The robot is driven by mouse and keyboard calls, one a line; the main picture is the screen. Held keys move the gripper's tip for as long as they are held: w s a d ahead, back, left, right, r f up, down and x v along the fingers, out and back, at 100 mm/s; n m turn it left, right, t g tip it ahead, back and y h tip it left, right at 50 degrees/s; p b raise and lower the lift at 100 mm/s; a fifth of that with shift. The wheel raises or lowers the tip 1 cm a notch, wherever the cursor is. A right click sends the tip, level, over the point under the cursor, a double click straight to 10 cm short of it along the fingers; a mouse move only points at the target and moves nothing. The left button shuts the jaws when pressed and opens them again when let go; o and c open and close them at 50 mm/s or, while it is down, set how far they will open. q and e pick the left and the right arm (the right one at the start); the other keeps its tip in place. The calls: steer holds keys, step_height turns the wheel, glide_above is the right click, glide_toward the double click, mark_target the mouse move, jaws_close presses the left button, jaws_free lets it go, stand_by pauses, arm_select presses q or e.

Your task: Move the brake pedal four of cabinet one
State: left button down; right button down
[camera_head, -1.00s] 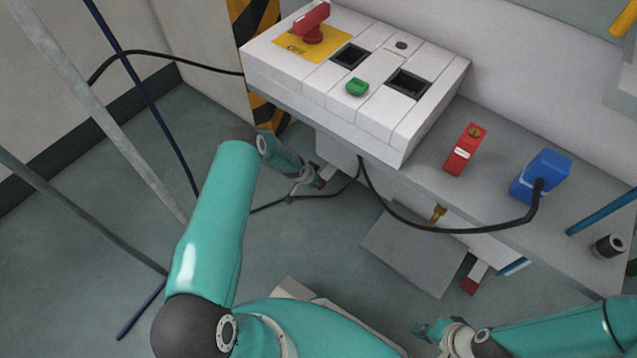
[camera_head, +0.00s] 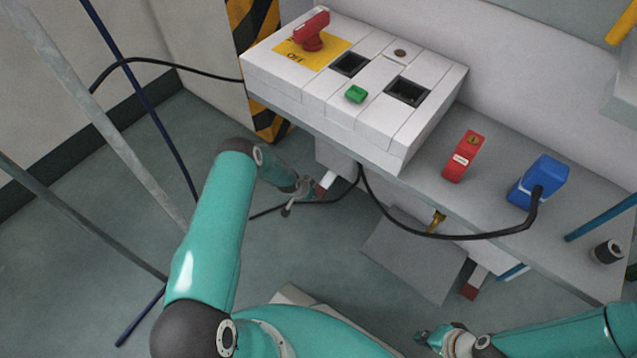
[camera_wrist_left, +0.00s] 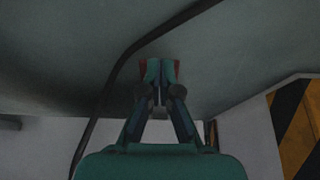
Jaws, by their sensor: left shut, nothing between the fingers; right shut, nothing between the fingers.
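A pedal with a white arm and a red end (camera_head: 326,182) shows below the white cabinet, beside the tip of my left gripper (camera_head: 313,190). In the left wrist view my left gripper (camera_wrist_left: 160,70) is shut and empty, and red edges of a pedal (camera_wrist_left: 173,68) show on both sides of its fingertips. I cannot tell whether they touch. Another red-ended pedal (camera_head: 470,288) hangs further right under the shelf. My right gripper (camera_head: 424,335) is shut and empty at the bottom of the head view. Which pedal is number four cannot be read.
The white switch cabinet (camera_head: 340,105) with a red knob (camera_head: 311,32) and green button (camera_head: 356,94) stands above. A red block (camera_head: 464,156) and a blue plug (camera_head: 540,182) sit on the grey shelf. A black cable (camera_head: 450,236) loops below. Open floor lies at left.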

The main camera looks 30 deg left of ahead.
arm_select(q)
steer(key=shift+s+r, duration=0.15)
steer(key=shift+s, duration=0.3)
arm_select(e)
steer(key=shift+r, duration=0.5)
arm_select(q)
steer(key=v, duration=1.2)
steer(key=shift+w, duration=0.1)
